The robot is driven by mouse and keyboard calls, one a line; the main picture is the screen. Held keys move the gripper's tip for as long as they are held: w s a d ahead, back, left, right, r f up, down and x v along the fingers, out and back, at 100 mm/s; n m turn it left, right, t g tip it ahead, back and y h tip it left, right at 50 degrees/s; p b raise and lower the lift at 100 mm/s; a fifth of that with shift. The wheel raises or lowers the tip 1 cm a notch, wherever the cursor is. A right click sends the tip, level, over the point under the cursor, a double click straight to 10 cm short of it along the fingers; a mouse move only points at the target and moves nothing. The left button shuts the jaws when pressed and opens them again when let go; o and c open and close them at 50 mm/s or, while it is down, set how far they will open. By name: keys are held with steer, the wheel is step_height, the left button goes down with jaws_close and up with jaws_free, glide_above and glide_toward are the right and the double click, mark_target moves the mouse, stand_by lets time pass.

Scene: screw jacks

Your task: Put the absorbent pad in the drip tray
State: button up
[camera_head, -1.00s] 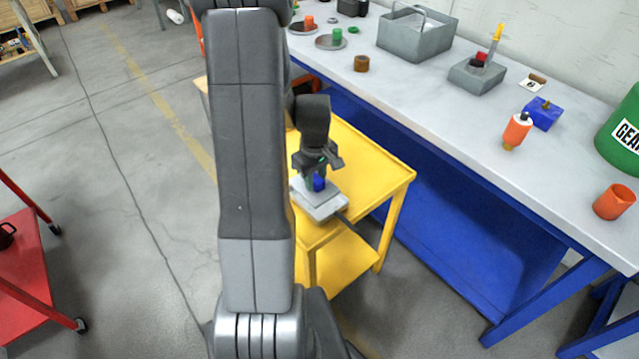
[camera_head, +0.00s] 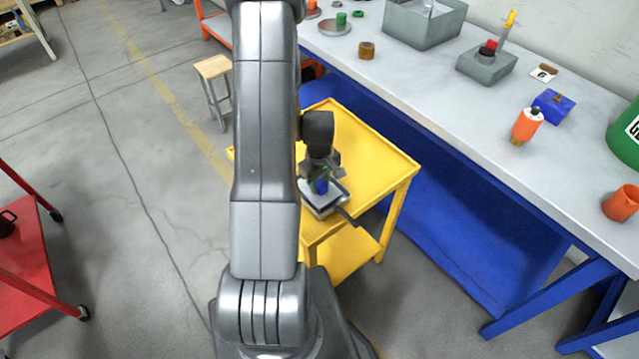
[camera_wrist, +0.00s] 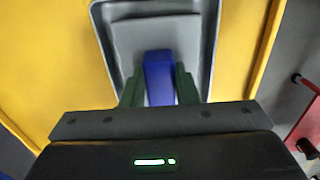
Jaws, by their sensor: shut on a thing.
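The grey drip tray (camera_head: 326,213) lies on the yellow cart, with a dark handle sticking out to the lower right. Its raised rim shows in the wrist view (camera_wrist: 213,40). The absorbent pad is a flat grey slab (camera_wrist: 128,35) with an upright blue grip block (camera_wrist: 158,68). The pad appears inside the tray's rim; whether it touches the tray floor I cannot tell. My gripper (camera_head: 321,184) points down over the tray and is shut on the blue block, with a finger on either side (camera_wrist: 158,88). My gripper hides the near part of pad and tray.
The yellow cart top (camera_head: 375,155) is clear around the tray. A red cart (camera_head: 25,250) stands at left, a wooden stool (camera_head: 213,68) behind.

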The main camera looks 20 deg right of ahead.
mark_target(320, 183)
steer(key=shift+f, duration=0.4)
steer(key=shift+f, duration=0.25)
steer(key=o, duration=0.9)
steer(key=shift+r, duration=0.1)
steer(key=shift+o, duration=0.2)
step_height(320, 183, up, 12)
steer(key=shift+r+b, duration=0.2)
steer(key=shift+b, duration=0.1)
